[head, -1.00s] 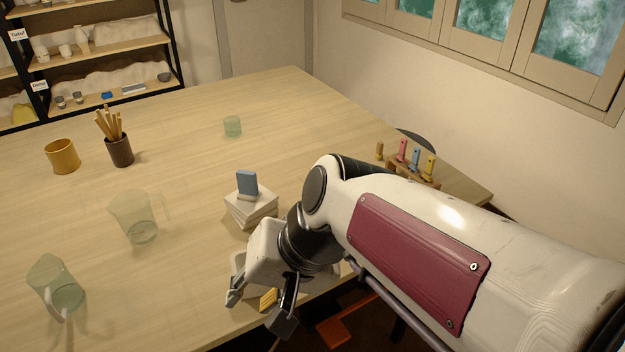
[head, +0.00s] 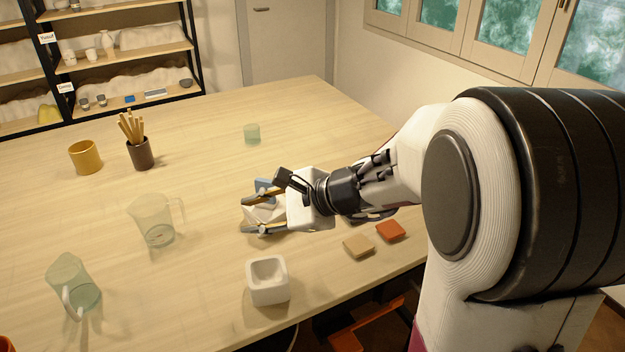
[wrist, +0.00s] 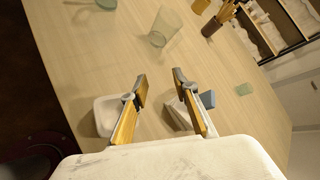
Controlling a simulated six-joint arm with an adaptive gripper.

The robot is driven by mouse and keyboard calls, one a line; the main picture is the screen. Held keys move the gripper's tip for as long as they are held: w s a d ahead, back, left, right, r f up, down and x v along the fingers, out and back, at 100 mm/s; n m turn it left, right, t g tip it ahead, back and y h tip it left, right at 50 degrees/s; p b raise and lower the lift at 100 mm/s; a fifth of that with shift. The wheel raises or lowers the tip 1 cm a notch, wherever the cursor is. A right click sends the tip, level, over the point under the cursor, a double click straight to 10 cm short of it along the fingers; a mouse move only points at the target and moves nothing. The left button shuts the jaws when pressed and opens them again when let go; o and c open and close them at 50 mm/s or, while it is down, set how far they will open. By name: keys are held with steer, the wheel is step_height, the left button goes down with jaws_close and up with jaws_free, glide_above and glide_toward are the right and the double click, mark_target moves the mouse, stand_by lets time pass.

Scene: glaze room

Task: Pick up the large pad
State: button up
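Two flat pads lie at the table's right edge in the head view: a tan one (head: 358,246) and an orange-red one (head: 390,230). The tan one looks slightly bigger, but I cannot tell surely which is the large pad. A blue upright piece (head: 263,184) stands by a white stack of slabs (head: 266,213); it also shows in the wrist view (wrist: 208,98). My gripper (head: 244,214) is open, pointing left, its fingers apart over the stack and partly hiding it. In the wrist view my gripper (wrist: 160,78) shows nothing held between its fingertips.
A white block with a hollow (head: 268,283) stands near the front edge. A clear jug (head: 155,222) and a greenish jug (head: 75,285) stand at left.

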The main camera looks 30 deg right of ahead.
steer(key=w+d+f+m+t+h, duration=0.1)
steer(key=w+d+f+m+h, duration=0.1)
steer(key=d+m, duration=0.3)
steer(key=w+d+f+m+t+h, duration=0.2)
steer(key=w+d+f+m, duration=0.2)
steer(key=d, duration=0.9)
steer(key=w+d+f+m+t+h, duration=0.1)
steer(key=w+d+f+m+h, duration=0.2)
steer(key=d+f+m, duration=0.2)
steer(key=shift+w+d+f+m, duration=0.15)
steer(key=shift+d+m, duration=0.45)
steer(key=shift+d, duration=0.4)
steer(key=shift+w+d+f+m, duration=0.15)
steer(key=shift+d+m, duration=0.45)
steer(key=shift+d, duration=0.35)
steer(key=shift+r, duration=0.1)
steer(key=shift+w, duration=0.1)
steer(key=shift+x, duration=1.2)
steer(key=shift+w, duration=0.15)
steer(key=shift+x, duration=2.45)
steer(key=shift+d, duration=0.1)
